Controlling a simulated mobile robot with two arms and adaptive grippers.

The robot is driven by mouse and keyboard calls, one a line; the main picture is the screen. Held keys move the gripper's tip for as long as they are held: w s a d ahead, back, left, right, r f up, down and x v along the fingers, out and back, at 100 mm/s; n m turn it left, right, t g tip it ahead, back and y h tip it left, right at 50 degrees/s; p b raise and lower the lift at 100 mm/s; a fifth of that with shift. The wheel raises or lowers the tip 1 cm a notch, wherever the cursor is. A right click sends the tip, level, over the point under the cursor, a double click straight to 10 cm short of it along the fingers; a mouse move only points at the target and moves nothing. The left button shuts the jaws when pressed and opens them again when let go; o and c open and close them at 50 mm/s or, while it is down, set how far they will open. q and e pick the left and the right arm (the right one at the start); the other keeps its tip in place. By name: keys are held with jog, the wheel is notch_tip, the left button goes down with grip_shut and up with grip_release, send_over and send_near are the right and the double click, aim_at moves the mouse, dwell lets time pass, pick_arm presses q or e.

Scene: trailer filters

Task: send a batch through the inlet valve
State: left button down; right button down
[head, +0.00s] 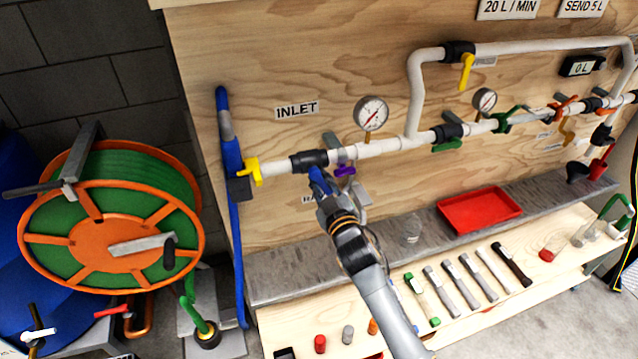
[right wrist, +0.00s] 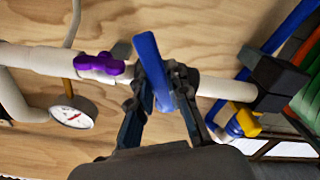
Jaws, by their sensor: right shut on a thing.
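The inlet valve (head: 308,160) is a dark body on the white pipe, below the INLET label (head: 297,110). Its blue handle (right wrist: 150,62) lies across the pipe in the right wrist view. My right gripper (head: 318,184) is at this handle, with its fingers on either side of it, shut on it; it also shows in the right wrist view (right wrist: 160,105). The fingers partly hide the handle in the head view. A display (head: 581,66) reads 0 L, near signs reading 20 L / MIN (head: 509,8) and SEND 5 L (head: 582,7). My left gripper is not in view.
A yellow handle (head: 250,170) is left of the valve and a purple one (head: 345,171) close on its right. A gauge (head: 371,114) stands above the pipe. A red tray (head: 480,208) and several tools lie below. A hose reel (head: 110,225) stands left.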

jog(key=c, duration=1.4)
grip_release()
jog(key=shift+o, duration=0.7)
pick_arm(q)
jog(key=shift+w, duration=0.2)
pick_arm(e)
jog(key=v, duration=1.2)
